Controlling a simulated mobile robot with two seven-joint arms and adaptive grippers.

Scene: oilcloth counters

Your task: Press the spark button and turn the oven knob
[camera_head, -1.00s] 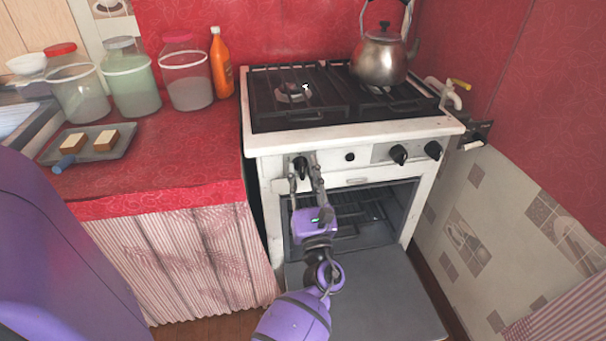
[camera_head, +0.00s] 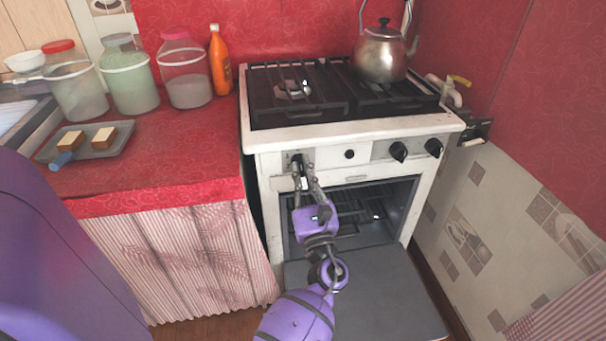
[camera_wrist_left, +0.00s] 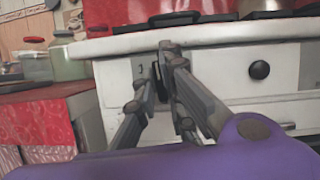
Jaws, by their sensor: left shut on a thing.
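The white stove (camera_head: 372,132) has a front panel with black controls. My left gripper (camera_head: 301,172) is at the left end of this panel, its fingers shut on the leftmost knob, the oven knob (camera_head: 297,159). In the left wrist view the fingers (camera_wrist_left: 168,62) close around the dark knob (camera_wrist_left: 156,74) and hide part of it. The small round black spark button (camera_head: 350,154) is to the right of the gripper, untouched; it also shows in the left wrist view (camera_wrist_left: 259,70). My right gripper is not in view.
Two more black knobs (camera_head: 398,152) are further right on the panel. The oven door (camera_head: 370,290) is open, folded down under my left arm. A kettle (camera_head: 380,55) stands on the hob. Jars (camera_head: 187,80), an orange bottle (camera_head: 220,65) and a tray (camera_head: 85,150) are on the red counter.

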